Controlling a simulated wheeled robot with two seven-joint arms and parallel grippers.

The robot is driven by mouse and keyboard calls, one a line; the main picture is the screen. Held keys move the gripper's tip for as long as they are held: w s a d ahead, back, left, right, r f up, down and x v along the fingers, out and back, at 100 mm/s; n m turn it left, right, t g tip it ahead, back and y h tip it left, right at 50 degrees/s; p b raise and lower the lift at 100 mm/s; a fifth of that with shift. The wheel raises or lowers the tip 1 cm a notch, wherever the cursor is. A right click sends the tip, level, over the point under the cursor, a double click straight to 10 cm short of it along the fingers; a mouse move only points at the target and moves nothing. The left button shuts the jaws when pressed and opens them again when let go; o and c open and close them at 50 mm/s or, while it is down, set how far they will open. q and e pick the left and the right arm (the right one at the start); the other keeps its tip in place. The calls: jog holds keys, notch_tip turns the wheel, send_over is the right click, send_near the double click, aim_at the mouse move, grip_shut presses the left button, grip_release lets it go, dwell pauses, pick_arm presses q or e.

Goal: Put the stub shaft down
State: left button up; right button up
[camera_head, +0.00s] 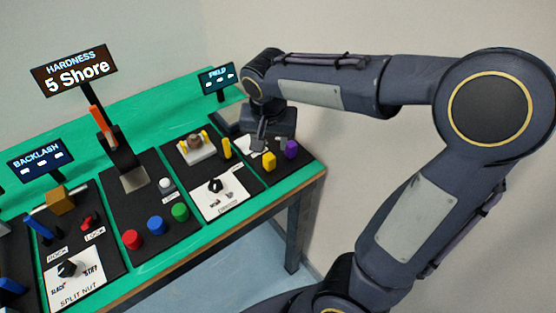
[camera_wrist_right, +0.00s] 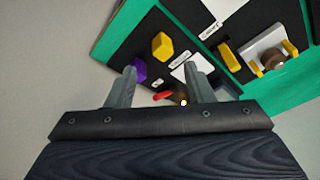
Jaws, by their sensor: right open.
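My right gripper (camera_head: 258,146) points down over the far right panel of the bench. In the right wrist view its two fingers (camera_wrist_right: 158,90) stand wide apart. A small red piece (camera_wrist_right: 163,96) and a dark part with a bright orange spot show low between the fingers; I cannot tell whether either is held or touched. A brown round part (camera_head: 195,141) sits in a white cradle with yellow posts on the neighbouring panel, and it also shows in the right wrist view (camera_wrist_right: 273,60). I cannot tell for sure which piece is the stub shaft. My left gripper is out of view.
A yellow block (camera_head: 269,160) and a purple block (camera_head: 291,149) stand close beside the right gripper. The FIELD display (camera_head: 216,78) rises behind it. Red, blue and green buttons (camera_head: 156,224), knobs and a HARDNESS display (camera_head: 75,72) stand to the left. The bench's right edge is near.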

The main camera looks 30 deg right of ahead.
jog(key=s+a+n+t+y, duration=0.1)
jog(key=s+a+n+y, duration=0.1)
jog(key=s, duration=0.7)
jog(key=s+a+n+t+y, duration=0.2)
jog(key=s+a+n+y, duration=0.1)
jog(key=s, duration=0.6)
jog(key=shift+f+n, duration=0.3)
jog(key=shift+n, duration=0.2)
